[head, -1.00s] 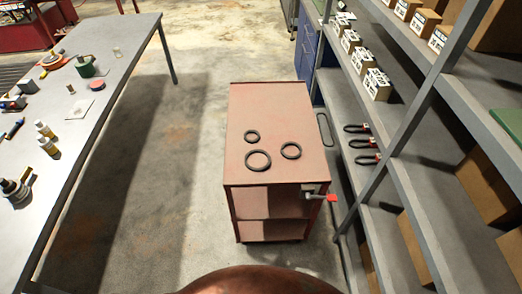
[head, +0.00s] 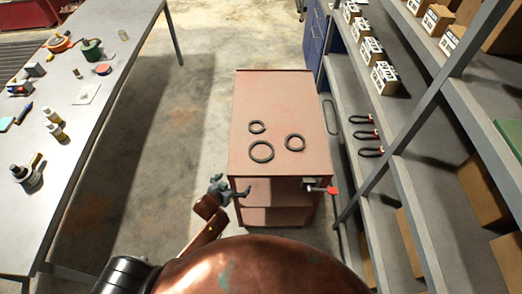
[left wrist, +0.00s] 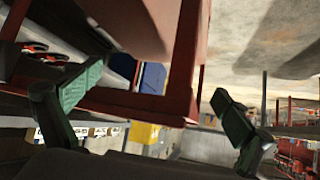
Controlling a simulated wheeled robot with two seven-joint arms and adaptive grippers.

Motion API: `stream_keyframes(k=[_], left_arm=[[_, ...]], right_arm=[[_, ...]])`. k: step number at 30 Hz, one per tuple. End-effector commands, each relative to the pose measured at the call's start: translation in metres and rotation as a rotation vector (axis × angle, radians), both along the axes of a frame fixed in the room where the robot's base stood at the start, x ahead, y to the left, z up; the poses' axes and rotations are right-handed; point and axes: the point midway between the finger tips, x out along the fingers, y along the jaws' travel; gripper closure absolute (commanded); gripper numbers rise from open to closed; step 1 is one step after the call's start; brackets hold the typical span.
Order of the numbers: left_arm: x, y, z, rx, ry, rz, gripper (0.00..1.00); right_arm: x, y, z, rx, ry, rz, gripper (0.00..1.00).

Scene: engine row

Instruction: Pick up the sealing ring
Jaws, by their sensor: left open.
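Three black sealing rings lie flat on the reddish top of a small cart (head: 290,95). The largest ring (head: 261,142) is nearest the cart's front edge. A small ring (head: 257,121) lies behind it and a medium ring (head: 295,134) lies to its right. My left gripper (head: 232,187) is open and empty at the cart's front left corner, apart from the rings. In the left wrist view its two green-padded fingers (left wrist: 155,105) are spread wide, with the cart's red frame (left wrist: 183,70) beyond them. No sealing ring is clear there.
A long grey table (head: 115,65) with bottles, tape and tools stands at the left. A grey shelf rack (head: 400,150) with boxes and red-ended black loops stands close to the cart's right side. A red-handled clamp (head: 322,189) sticks out at the cart's front right. Floor left of the cart is clear.

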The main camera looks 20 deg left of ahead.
Motion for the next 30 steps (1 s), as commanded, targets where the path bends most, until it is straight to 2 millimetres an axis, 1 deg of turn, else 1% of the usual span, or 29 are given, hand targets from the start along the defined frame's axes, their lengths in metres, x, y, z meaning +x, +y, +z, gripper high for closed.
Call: stream_keyframes(k=[1,2,3,6,7,8,13,17,22,26,30], left_arm=[[0.006,-0.006,0.024,-0.008,-0.028,-0.008,0.0],[0.009,-0.009,0.036,-0.013,-0.042,-0.011,0.0],[0.022,-0.015,0.045,-0.02,-0.074,-0.029,0.0],[0.046,-0.03,0.069,-0.045,-0.15,-0.067,0.0],[0.053,-0.034,0.076,-0.053,-0.17,-0.078,0.0],[0.057,-0.037,0.079,-0.058,-0.184,-0.087,0.0],[0.079,-0.047,0.084,-0.082,-0.241,-0.126,0.0],[0.092,-0.052,0.085,-0.091,-0.264,-0.142,0.0],[0.108,-0.057,0.077,-0.093,-0.264,-0.141,0.0],[0.119,-0.061,0.071,-0.093,-0.263,-0.141,0.0],[0.135,-0.067,0.06,-0.094,-0.262,-0.141,0.0]], right_arm=[[0.005,0.001,0.003,0.001,-0.006,0.001,0.0],[0.006,0.001,0.004,0.001,-0.008,0.001,0.0],[0.007,0.001,0.004,0.002,-0.009,0.002,0.0],[0.005,0.003,0.005,0.003,-0.005,0.001,0.0],[0.002,0.003,0.005,0.003,-0.002,0.0,0.0],[0.0,0.003,0.005,0.003,0.001,-0.001,0.0],[-0.015,0.006,0.003,0.006,0.02,-0.006,0.0],[-0.02,0.007,0.003,0.007,0.026,-0.007,0.0],[-0.018,0.007,0.002,0.007,0.024,-0.006,0.0],[-0.012,0.007,0.003,0.006,0.018,-0.004,0.0],[-0.008,0.006,0.005,0.006,0.012,-0.003,0.0]])
